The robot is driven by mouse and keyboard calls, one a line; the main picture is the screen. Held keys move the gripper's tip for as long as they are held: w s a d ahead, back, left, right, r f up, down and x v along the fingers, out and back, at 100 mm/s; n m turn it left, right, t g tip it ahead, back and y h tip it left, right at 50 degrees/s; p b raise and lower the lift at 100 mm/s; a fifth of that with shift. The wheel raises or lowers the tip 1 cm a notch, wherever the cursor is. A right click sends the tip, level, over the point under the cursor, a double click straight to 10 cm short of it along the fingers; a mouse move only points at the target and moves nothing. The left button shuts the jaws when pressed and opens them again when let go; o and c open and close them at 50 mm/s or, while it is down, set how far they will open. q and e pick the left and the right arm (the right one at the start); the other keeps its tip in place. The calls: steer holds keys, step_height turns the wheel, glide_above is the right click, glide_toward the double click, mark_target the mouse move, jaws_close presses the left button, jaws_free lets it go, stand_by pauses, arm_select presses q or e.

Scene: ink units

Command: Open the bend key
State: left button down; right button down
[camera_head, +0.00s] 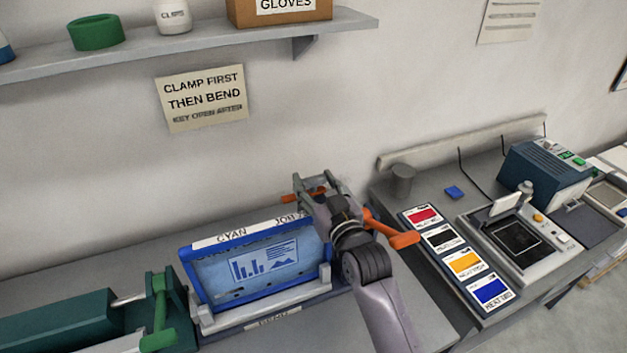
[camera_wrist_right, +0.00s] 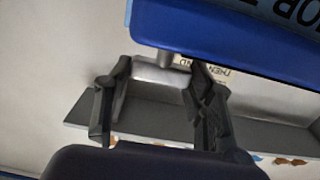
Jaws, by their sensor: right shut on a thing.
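A blue plate (camera_head: 255,270) with a chart printed on it stands tilted in a grey holder with a "BEND" label (camera_head: 276,322) at its front. My right gripper (camera_head: 316,192) is at the plate's upper right corner. In the right wrist view its two dark fingers close around a silver-grey bar (camera_wrist_right: 160,72) beside a blue edge (camera_wrist_right: 230,40). I cannot tell whether this bar is part of the bend key. An orange handle (camera_head: 395,233) sticks out to the right of the wrist, and an orange tip (camera_head: 289,198) shows to its left. My left gripper is not in view.
A green clamp (camera_head: 158,315) stands left of the plate. A shelf (camera_head: 190,48) and a note (camera_head: 205,98) are on the wall behind. To the right, a second bench holds colour cards (camera_head: 465,265) and a device with a black screen (camera_head: 515,236).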

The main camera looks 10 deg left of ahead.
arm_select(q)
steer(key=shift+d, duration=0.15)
arm_select(e)
steer(key=c, duration=0.9)
jaws_free()
steer(key=shift+a, duration=0.1)
steer(key=shift+o, duration=0.8)
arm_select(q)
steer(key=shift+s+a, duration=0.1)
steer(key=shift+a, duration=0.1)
arm_select(e)
steer(key=v, duration=1.2)
